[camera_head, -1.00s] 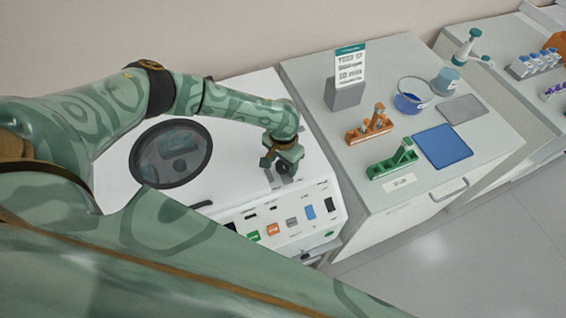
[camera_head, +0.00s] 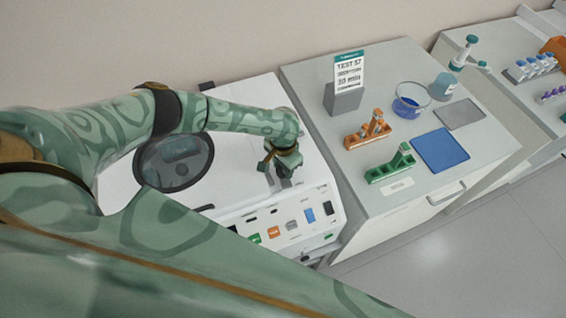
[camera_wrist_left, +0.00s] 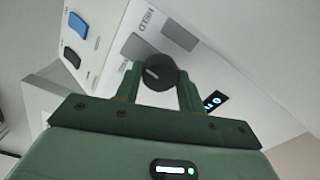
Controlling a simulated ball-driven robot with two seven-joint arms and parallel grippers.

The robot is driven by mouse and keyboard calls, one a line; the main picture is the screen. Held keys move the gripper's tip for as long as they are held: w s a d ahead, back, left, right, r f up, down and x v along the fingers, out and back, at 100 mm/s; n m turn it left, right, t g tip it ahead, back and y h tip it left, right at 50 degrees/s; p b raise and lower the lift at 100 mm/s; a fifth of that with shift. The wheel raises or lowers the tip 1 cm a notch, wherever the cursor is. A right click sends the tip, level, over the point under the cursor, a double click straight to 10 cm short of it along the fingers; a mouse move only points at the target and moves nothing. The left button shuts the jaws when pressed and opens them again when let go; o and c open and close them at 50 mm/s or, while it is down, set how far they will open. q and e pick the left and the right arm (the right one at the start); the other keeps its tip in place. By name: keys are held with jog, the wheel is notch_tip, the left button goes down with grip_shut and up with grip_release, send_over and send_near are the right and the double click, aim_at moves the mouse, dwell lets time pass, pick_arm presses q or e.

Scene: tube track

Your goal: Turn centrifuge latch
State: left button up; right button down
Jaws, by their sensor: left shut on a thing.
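The white centrifuge (camera_head: 228,169) stands at the left, with a round dark lid window (camera_head: 175,158) and a front row of coloured buttons. My left gripper (camera_head: 276,171) is over the right part of its top. In the left wrist view the gripper (camera_wrist_left: 158,80) is shut on a round dark latch knob (camera_wrist_left: 157,72), one finger on each side. The knob has a light mark on its face. In the head view the arm and gripper mostly hide the knob. My right gripper is not in view.
Further right are more tube racks (camera_head: 531,68). Floor is clear at lower right.

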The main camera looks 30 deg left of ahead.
pick_arm(q)
jog(key=shift+s+r+m+p, duration=0.1)
jog(key=shift+r+m+p, duration=0.1)
jog(key=shift+m+p, duration=0.6)
jog(key=shift+f+m+p, duration=0.15)
jog(key=shift+m+p, duration=0.2)
jog(key=shift+m, duration=0.45)
jog(key=m, duration=0.3)
jog(key=shift+m, duration=0.3)
jog(key=m, duration=0.3)
jog(key=shift+m, duration=0.4)
jog(key=m, duration=0.5)
jog(key=shift+m, duration=0.4)
jog(key=o, duration=1)
